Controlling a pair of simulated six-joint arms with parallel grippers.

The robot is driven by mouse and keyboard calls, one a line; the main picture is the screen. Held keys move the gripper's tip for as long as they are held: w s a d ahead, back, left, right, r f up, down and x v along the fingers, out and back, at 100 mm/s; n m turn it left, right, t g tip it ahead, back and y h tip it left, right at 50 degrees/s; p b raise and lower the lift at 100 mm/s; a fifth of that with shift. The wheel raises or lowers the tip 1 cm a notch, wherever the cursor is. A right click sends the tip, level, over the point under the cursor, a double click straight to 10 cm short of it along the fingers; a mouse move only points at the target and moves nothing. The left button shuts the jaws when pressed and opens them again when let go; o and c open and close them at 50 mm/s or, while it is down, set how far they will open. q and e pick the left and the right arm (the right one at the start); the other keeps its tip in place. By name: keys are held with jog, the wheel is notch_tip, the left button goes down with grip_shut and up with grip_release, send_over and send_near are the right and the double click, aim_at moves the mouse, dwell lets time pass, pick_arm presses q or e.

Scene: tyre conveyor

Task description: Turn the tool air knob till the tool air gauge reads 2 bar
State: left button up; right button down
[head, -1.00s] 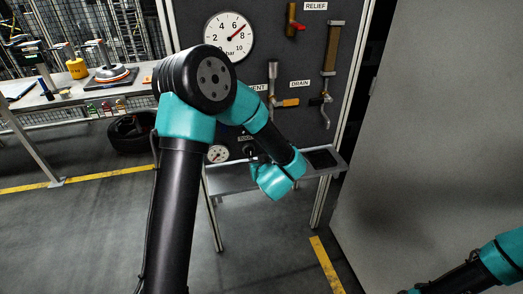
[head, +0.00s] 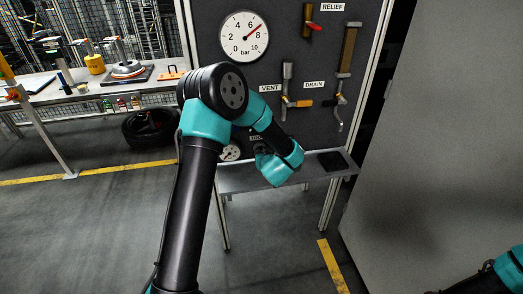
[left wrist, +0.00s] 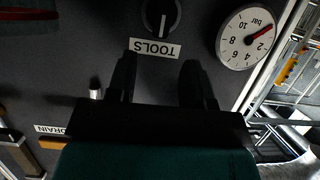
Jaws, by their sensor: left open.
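The tool air knob (left wrist: 160,14), dark with a pale pointer line, is at the top of the left wrist view beside the upside-down TOOLS label (left wrist: 155,48). The small tool air gauge (left wrist: 248,38) is to its right. Its red needle points near the low end, around 0. In the head view this gauge (head: 230,152) is partly covered by my arm. My left gripper (left wrist: 157,72) is open and empty, its two fingers short of the knob in the picture. In the head view my wrist hides the fingers. My right gripper is not in view.
The large gauge (head: 244,38) reads about 7 bar. The VENT valve (head: 287,85), DRAIN valve (head: 340,98) and RELIEF valve (head: 310,25) are on the same dark panel. A narrow shelf (head: 290,177) runs below. A grey wall (head: 440,150) stands at right.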

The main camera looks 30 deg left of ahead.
aim_at(261, 149)
pick_arm(q)
jog(key=x, duration=0.7)
jog(key=shift+w+a+f, duration=0.15)
jog(key=shift+f, duration=0.05)
grip_shut()
